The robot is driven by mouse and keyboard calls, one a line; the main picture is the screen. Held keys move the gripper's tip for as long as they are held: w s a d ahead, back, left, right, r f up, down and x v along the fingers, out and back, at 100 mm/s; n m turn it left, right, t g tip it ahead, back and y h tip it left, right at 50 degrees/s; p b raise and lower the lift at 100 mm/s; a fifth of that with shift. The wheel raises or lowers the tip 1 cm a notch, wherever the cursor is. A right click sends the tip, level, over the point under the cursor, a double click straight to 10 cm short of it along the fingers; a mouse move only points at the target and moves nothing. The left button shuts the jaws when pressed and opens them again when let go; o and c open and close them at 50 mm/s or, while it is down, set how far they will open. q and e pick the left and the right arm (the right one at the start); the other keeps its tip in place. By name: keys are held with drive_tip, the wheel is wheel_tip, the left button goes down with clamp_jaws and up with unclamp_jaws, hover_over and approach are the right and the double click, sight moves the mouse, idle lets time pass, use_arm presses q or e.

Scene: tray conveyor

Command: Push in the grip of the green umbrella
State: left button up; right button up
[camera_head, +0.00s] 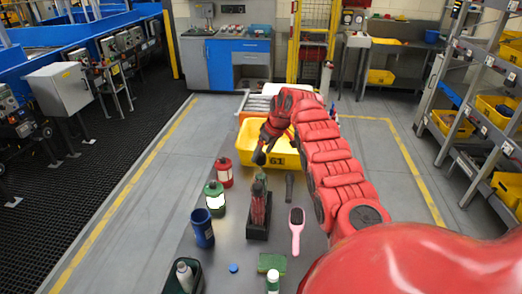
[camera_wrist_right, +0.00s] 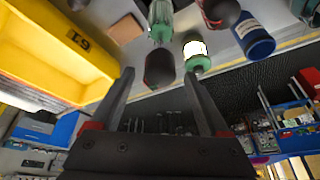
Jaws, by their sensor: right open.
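A black stand (camera_head: 258,231) on the grey table holds upright items, with red and dark green parts showing. Which of them is the green umbrella, and how far out its grip stands, I cannot tell. My right gripper (camera_head: 259,156) is open and empty, beyond the stand and beside the yellow crate. In the right wrist view its fingers (camera_wrist_right: 159,75) are spread apart, with a red canister (camera_wrist_right: 160,68) showing between them in the background. My left gripper is not in view.
The yellow crate (camera_head: 285,158) stands at the table's far end. A red canister (camera_head: 223,173), a green canister (camera_head: 214,196) and a blue cup (camera_head: 203,229) line the left edge. A pink brush (camera_head: 297,217) and a dark cylinder (camera_head: 289,187) lie right of the stand.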

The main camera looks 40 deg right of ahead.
drive_tip(key=shift+x, duration=1.2)
clamp_jaws()
idle(0.6)
